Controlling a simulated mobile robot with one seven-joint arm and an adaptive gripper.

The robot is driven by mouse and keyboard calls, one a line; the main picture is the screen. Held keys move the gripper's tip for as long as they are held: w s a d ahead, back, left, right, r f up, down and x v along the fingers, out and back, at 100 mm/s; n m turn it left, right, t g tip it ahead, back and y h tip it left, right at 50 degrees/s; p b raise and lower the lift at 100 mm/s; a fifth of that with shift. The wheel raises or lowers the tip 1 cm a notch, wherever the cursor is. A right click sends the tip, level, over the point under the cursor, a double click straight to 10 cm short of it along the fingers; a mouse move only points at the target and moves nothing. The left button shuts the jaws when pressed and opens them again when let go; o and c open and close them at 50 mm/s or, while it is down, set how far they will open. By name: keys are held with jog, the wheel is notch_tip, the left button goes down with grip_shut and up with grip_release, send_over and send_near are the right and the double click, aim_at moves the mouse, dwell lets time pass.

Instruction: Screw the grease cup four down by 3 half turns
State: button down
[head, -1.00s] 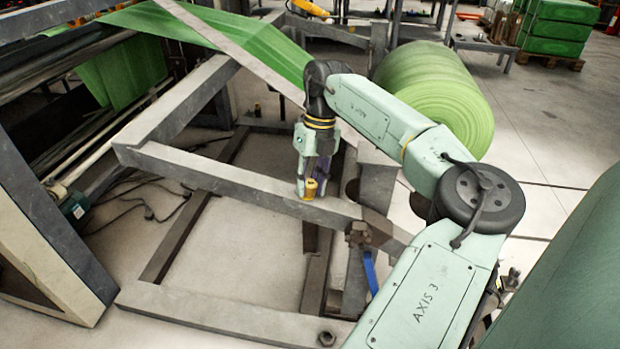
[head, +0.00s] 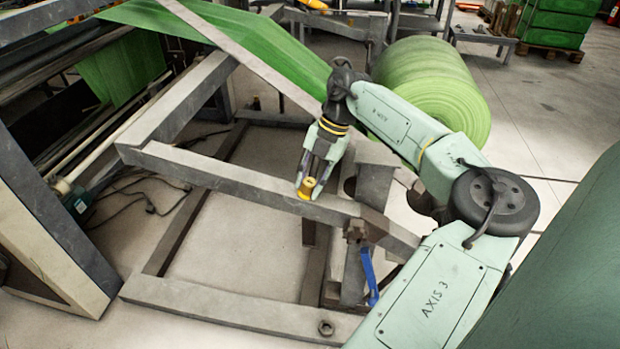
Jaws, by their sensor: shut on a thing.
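The grease cup four (head: 307,187) is a small yellow, brass-coloured cup on the top of the grey frame beam. My gripper (head: 308,180) comes down on it from above, tilted, and is shut on it. The tips hide part of the cup's sides. Whether any thread shows below the cup is too small to tell.
The grey steel beam (head: 230,182) runs across the middle under my gripper. A blue lever (head: 368,275) hangs by a brown block (head: 355,231) right of the cup. A green roll (head: 433,90) stands behind my arm. Green film (head: 245,45) slopes down behind my wrist.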

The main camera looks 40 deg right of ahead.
jog(key=shift+m, duration=1)
jog(key=c, duration=1.2)
grip_release()
jog(key=shift+c, duration=0.2)
jog(key=shift+r, duration=0.1)
jog(key=v, duration=1.2)
jog(key=shift+s, duration=0.25)
